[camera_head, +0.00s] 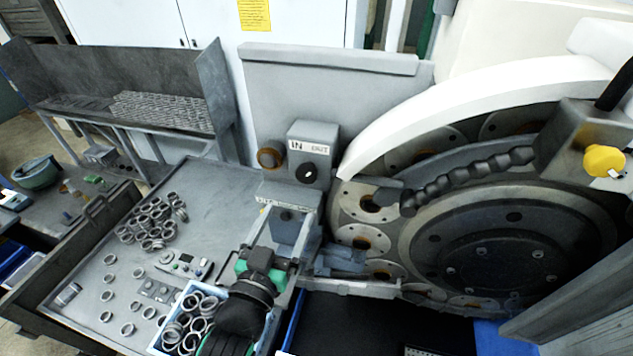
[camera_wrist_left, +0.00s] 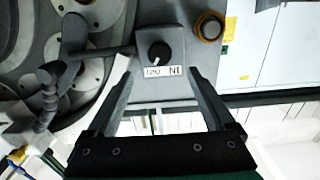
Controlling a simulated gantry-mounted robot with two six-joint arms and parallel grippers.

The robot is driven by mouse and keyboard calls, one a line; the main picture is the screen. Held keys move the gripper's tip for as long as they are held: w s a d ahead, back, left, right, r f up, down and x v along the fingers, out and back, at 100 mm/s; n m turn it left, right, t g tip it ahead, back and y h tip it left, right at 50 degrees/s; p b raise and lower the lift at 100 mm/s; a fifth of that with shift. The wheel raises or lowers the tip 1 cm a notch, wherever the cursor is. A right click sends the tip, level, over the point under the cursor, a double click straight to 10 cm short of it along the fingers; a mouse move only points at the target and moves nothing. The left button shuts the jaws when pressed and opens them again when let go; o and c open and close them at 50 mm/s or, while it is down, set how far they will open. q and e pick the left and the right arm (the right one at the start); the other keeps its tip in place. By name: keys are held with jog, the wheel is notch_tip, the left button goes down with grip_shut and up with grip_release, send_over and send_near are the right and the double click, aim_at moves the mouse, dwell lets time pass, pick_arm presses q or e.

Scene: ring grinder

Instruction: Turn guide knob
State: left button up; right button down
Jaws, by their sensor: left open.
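The guide knob (camera_head: 306,172) is a round black knob with a white mark on a grey box (camera_head: 314,135) labelled IN and OUT. It also shows upside down in the left wrist view (camera_wrist_left: 160,53). My left gripper (camera_head: 284,217) is below the box in the head view, with its fingers pointing toward it. In the left wrist view its fingers (camera_wrist_left: 157,68) are spread apart with nothing between them, and the knob appears beyond the tips, roughly between them. The gripper looks apart from the knob. My right gripper is in neither view.
An amber round button (camera_head: 270,158) sits left of the box. The grinder wheel (camera_head: 510,230) and a segmented hose (camera_head: 470,180) are at the right. A metal table (camera_head: 225,185) holds many loose rings, and a blue bin (camera_head: 165,343) of rings stands near the arm.

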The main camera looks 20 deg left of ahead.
aim_at(305, 178)
pick_arm(q)
jog(key=w, duration=0.7)
jog(key=w+p, duration=0.1)
jog(key=w, duration=0.3)
jog(key=shift+w+a+r, duration=0.1)
jog(key=shift+w+a, duration=0.2)
jog(key=shift+a, duration=0.1)
jog(key=c, duration=1.3)
jog(key=shift+c, duration=0.2)
